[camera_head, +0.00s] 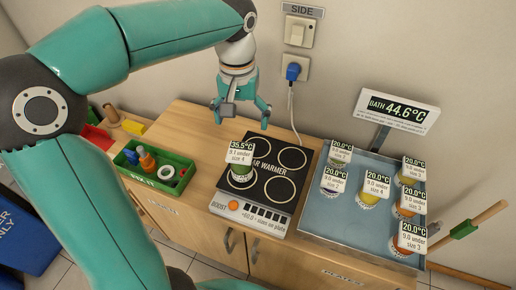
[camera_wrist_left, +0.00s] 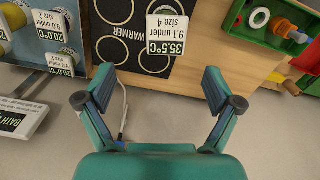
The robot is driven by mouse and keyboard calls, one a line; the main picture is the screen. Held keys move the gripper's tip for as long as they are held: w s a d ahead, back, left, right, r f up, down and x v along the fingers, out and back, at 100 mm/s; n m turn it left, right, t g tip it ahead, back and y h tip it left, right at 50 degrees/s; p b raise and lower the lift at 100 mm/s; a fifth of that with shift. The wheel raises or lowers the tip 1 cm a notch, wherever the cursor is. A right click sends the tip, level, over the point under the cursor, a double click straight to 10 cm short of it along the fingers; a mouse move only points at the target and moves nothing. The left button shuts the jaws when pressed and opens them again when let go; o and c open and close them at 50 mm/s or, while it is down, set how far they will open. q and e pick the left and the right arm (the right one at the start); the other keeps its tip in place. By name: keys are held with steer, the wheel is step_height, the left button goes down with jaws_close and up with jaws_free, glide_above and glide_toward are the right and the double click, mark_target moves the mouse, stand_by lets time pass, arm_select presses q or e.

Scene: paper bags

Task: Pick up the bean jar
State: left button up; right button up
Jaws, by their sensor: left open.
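A jar with a green band (camera_head: 242,177) stands on the jar warmer's left side, under a tag reading 35.5°C, size 4. Its tag covers much of it; it also shows at the top of the left wrist view (camera_wrist_left: 175,5). Another jar with green (camera_head: 338,158) stands at the back left of the water bath, tagged 20.0°C. I cannot tell from the pictures which jar holds beans. My left gripper (camera_head: 240,113) is open and empty, above and behind the warmer, apart from the jars; its spread fingers show in the left wrist view (camera_wrist_left: 158,90). My right gripper is not in view.
The jar warmer (camera_head: 270,205) has several rings. Right of it, the bath tray (camera_head: 325,228) holds several jars under tags, with a display (camera_head: 398,110) behind. A green crate (camera_head: 150,180) of small items is at left. A cord (camera_head: 293,110) hangs behind the warmer.

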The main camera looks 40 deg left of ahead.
mark_target(243, 152)
arm_select(q)
steer(key=f, duration=1)
steer(key=shift+a+f, duration=0.2)
steer(key=shift+f, duration=0.1)
steer(key=f, duration=0.4)
steer(key=shift+s+a+f+p, duration=0.1)
steer(key=shift+a+f+p, duration=0.1)
steer(key=shift+a+p, duration=0.15)
steer(key=shift+f, duration=0.5)
jaws_close()
steer(key=shift+r, duration=0.2)
